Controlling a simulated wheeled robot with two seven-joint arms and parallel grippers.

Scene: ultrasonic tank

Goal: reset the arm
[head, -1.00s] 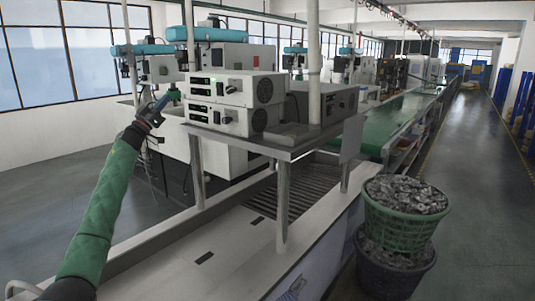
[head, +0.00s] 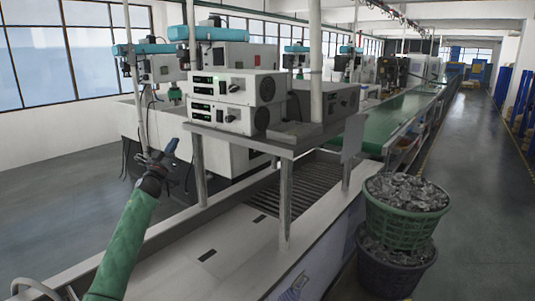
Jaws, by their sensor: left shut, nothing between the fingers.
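My left arm in its green sleeve rises from the lower left of the head view. My left gripper (head: 171,147) is at its end, shut and empty, left of the instrument stand and apart from it. The stacked white control boxes (head: 234,101) with knobs and green displays stand on the raised metal shelf (head: 285,150). My right gripper is not in the view.
A long pale tank bench (head: 215,245) runs under the shelf, with a slatted section (head: 312,183) behind. A green basket (head: 404,222) of metal parts sits on a dark basket (head: 395,268) at right. The aisle (head: 475,160) is clear.

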